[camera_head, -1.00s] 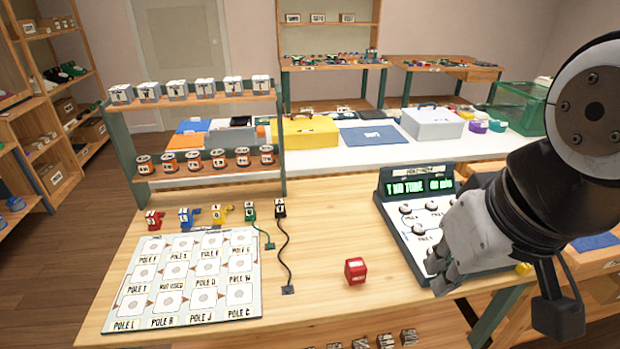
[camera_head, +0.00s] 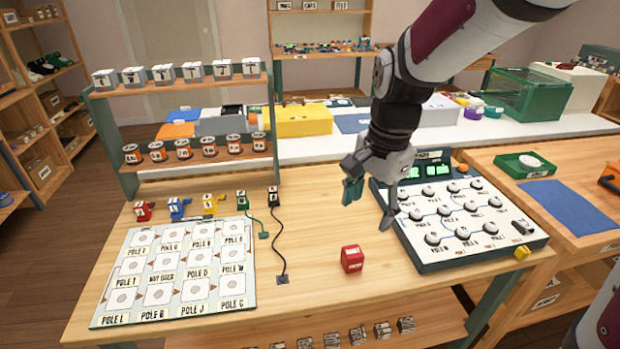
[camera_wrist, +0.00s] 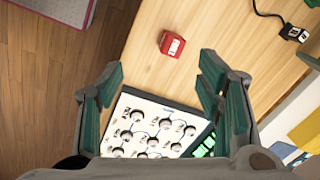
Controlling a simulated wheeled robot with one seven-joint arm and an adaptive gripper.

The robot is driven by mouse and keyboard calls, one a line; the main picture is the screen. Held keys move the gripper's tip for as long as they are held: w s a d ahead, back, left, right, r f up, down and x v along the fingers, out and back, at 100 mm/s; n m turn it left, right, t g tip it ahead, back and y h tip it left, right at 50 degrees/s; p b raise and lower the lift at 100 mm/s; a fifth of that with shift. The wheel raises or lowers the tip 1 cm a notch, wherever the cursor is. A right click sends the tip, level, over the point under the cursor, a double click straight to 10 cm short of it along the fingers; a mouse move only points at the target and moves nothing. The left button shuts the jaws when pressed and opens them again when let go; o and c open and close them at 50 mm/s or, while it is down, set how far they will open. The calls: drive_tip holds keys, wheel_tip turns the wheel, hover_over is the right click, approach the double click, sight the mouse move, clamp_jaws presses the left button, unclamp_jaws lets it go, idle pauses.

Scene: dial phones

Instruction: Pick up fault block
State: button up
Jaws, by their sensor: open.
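A small red block with a white label, which looks like the fault block (camera_head: 352,259), sits on the wooden table near its front edge. It also shows in the wrist view, at the upper middle (camera_wrist: 172,44), beyond my fingertips. My gripper (camera_head: 368,205) is open and empty, above the table behind the block and beside the panel. In the wrist view its two green-padded fingers (camera_wrist: 160,88) are spread wide, apart from the block. The block's label cannot be read clearly.
A panel with several round knobs (camera_head: 455,222) and a green display stands right of the block. A card with labelled squares (camera_head: 181,301) lies at left. Table around the block is clear.

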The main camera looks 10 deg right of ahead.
sight(353, 251)
drive_tip(key=w+f+m, duration=0.1)
drive_tip(key=w+f, duration=0.1)
drive_tip(key=f, duration=0.5)
drive_tip(key=w+f+m+b, duration=0.1)
drive_tip(key=f, duration=0.6)
drive_tip(key=w+f+m+g+b, duration=0.1)
drive_tip(key=w+f+m, duration=0.1)
drive_tip(key=f, duration=0.5)
drive_tip(key=shift+w+d+f+h, duration=0.2)
drive_tip(key=shift+w+f+h, duration=0.05)
drive_tip(key=shift+w+h, duration=0.1)
drive_tip(key=c, duration=1.3)
